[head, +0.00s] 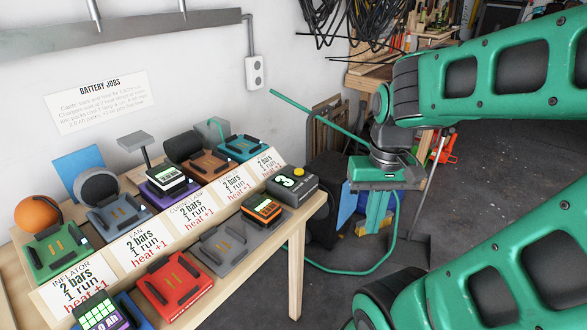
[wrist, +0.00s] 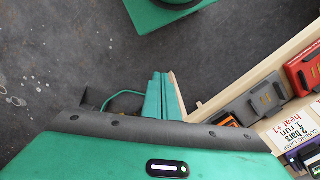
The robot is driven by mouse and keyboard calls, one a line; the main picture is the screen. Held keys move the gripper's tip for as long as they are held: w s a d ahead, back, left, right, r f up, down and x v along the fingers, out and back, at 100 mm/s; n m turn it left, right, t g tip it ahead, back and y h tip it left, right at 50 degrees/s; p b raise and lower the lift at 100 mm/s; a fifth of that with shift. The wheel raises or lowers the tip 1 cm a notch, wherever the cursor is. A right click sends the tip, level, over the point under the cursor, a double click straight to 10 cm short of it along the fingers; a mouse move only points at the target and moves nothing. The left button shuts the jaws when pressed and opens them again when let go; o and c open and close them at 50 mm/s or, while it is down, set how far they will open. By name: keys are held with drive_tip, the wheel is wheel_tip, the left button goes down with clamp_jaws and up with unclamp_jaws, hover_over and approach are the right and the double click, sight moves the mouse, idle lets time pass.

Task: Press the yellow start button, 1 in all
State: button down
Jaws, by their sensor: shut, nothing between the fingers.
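The yellow start button (head: 299,171) is a small round cap on top of a dark grey box (head: 310,186) with a display reading 3. The box stands at the right end of the workbench in the head view. My gripper (head: 375,230) hangs to the right of the bench, beyond its edge and apart from the button. Its green fingers point down, shut and empty. In the wrist view the closed fingers (wrist: 158,95) show at the centre, over the floor; the button is not visible there.
The workbench holds several coloured docks, including a red one (head: 174,290) and a grey one (head: 223,250), and an orange-topped battery (head: 262,209) close to the button box. Sloped label cards (head: 191,216) run along the middle. A green hose (head: 365,270) loops below my gripper. Open floor lies to the right.

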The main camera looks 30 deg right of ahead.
wheel_tip(320, 180, up, 4)
drive_tip(key=n+t+y, duration=0.3)
drive_tip(key=t+y, duration=0.1)
drive_tip(key=t, duration=0.4)
hover_over(302, 172)
drive_tip(key=shift+d, duration=0.15)
drive_tip(key=shift+f, duration=0.1)
drive_tip(key=shift+f, duration=4.35)
drive_tip(key=shift+f, duration=0.15)
drive_tip(key=shift+f, duration=0.25)
